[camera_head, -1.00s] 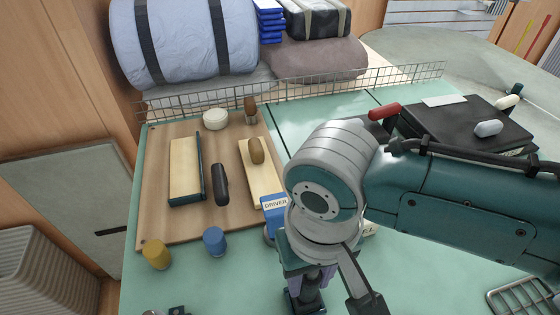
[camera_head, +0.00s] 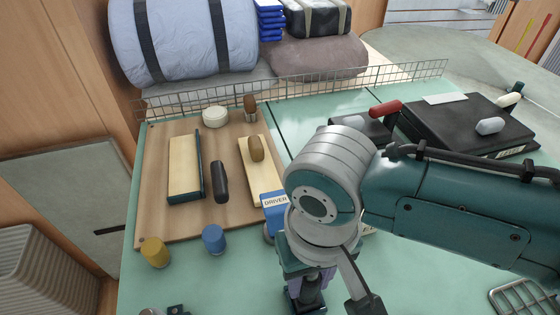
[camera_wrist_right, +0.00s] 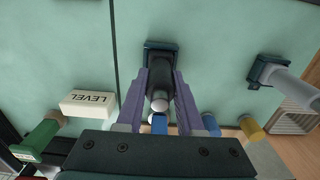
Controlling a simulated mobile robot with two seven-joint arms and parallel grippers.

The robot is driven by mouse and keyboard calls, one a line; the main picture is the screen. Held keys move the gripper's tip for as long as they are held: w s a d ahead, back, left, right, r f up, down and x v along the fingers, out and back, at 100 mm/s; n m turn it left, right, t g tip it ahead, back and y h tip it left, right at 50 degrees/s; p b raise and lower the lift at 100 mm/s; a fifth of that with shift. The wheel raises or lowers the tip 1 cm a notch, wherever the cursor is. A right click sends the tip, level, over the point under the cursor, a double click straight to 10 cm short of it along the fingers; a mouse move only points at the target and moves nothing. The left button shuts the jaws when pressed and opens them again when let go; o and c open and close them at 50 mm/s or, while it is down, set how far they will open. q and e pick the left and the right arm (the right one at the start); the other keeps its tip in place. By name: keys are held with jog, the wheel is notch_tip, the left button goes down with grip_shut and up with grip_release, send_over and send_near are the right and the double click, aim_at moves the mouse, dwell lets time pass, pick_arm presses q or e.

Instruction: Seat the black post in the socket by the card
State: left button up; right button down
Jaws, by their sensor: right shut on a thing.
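My right gripper (camera_head: 306,284) points down near the front of the green table, its purple fingers shut on the black post (camera_wrist_right: 160,78). In the right wrist view the gripper (camera_wrist_right: 159,98) has a finger on each side of the upright post. The post's lower end meets a dark square socket (camera_wrist_right: 160,48); I cannot tell how deep it sits. A blue and white card lettered DRIVER (camera_head: 273,199) stands behind the gripper in the head view. A white block lettered LEVEL (camera_wrist_right: 88,102) lies left in the wrist view. My left gripper is not in view.
A wooden board (camera_head: 160,225) with pale blocks and dark handles lies left. A yellow peg (camera_head: 155,252) and blue peg (camera_head: 213,240) stand near its front edge. Another dark holder (camera_wrist_right: 265,72) with a grey post is right in the wrist view. A wire fence (camera_head: 290,88) runs behind.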

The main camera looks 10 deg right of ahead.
jog(key=shift+f, duration=0.35)
dwell(0.3)
jog(key=shift+c, duration=2.3)
grip_release()
jog(key=shift+r, duration=0.1)
notch_tip(320, 180, up, 10)
jog(key=p, duration=0.2)
jog(key=shift+p, duration=0.3)
